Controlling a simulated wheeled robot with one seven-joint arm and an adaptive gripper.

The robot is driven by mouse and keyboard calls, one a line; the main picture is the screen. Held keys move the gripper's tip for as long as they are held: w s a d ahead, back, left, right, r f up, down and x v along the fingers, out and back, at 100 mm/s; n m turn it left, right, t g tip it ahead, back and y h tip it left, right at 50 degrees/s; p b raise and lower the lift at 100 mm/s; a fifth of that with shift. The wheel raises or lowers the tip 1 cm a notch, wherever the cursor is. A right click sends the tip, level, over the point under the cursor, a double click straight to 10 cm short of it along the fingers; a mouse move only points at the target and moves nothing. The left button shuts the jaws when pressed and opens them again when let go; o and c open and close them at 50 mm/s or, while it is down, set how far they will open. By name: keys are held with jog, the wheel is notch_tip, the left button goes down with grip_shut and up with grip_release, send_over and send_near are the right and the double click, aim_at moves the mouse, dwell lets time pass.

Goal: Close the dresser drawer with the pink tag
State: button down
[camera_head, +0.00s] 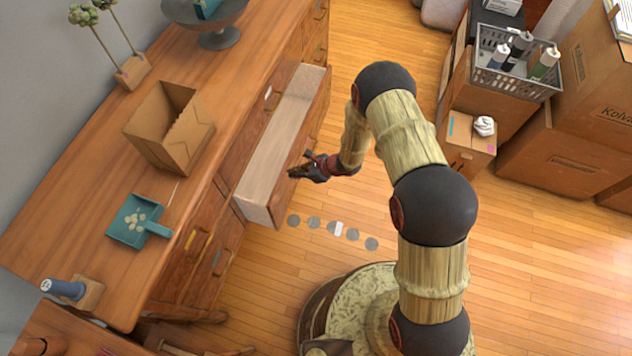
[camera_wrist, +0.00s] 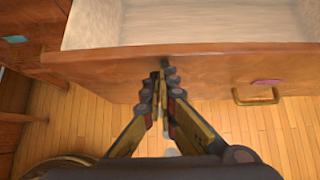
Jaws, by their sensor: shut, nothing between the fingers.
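The dresser drawer (camera_head: 283,136) is pulled out from the wooden dresser (camera_head: 150,60), and its pale inside looks empty. In the wrist view the drawer front (camera_wrist: 205,72) crosses the picture, with a pink tag (camera_wrist: 266,82) just above a brass handle (camera_wrist: 256,97) at the right. My gripper (camera_head: 298,171) is at the outer face of the drawer front. In the wrist view my gripper (camera_wrist: 162,72) is shut and empty, its fingertips at the front panel, left of the handle. I cannot tell for sure whether they touch it.
A paper bag (camera_head: 168,128), a teal dustpan (camera_head: 135,222) and a grey bowl (camera_head: 212,28) stand on the dresser top. Cardboard boxes (camera_head: 555,150) and a grey basket (camera_head: 515,75) of bottles are at the right.

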jog(key=w+a+b, duration=0.2)
jog(key=w+a, duration=0.3)
jog(key=a, duration=0.8)
jog(key=shift+a+b, duration=0.25)
jog(key=shift+b, duration=0.15)
